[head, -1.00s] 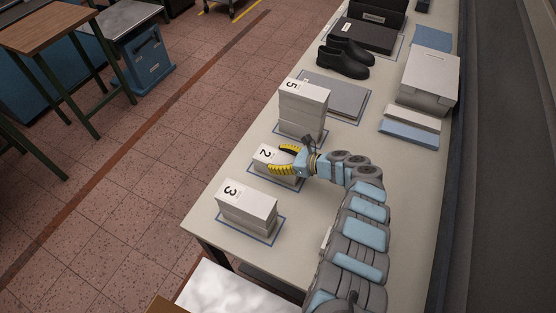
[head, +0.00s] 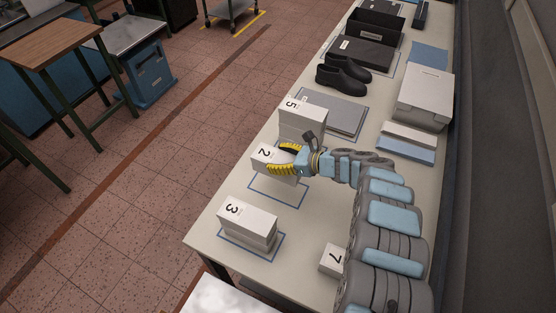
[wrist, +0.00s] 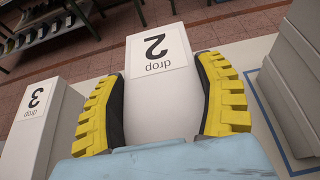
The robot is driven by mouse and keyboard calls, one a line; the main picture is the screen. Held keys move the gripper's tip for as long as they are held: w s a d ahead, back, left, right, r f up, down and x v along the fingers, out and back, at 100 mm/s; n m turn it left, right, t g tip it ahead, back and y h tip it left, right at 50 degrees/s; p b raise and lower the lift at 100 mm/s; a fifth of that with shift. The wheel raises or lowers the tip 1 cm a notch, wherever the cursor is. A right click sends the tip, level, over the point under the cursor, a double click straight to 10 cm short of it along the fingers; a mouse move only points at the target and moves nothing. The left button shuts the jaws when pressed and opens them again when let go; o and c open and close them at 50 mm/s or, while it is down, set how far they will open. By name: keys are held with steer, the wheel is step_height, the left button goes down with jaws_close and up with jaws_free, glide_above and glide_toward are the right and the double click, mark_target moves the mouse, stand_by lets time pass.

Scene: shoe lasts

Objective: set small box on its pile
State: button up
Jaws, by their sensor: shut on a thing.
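My gripper (head: 287,160) is shut on a small white box labelled 2 (head: 264,154), with a yellow finger on either side. I hold it above a blue-outlined rectangle (head: 262,190), whose visible part is bare. In the wrist view the box (wrist: 160,60) sits between both fingers, its "2 drop" label facing me. A taller white pile labelled 5 (head: 302,122) stands just behind, and a lower white pile labelled 3 (head: 248,226) stands in front, each on its own blue outline. A small white box labelled 7 (head: 331,259) lies near the front, partly hidden by my arm.
Behind the pile labelled 5 are a grey flat box (head: 335,112), black shoes (head: 343,73) and dark boxes (head: 367,50). A large white box (head: 425,95) stands at the right beside blue and white flat pieces. The table's left edge is close to the piles.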

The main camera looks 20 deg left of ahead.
mark_target(278, 158)
step_height(278, 158, up, 14)
steer(key=p, duration=1.3)
steer(key=shift+p, duration=0.35)
steer(key=shift+w+r, duration=0.1)
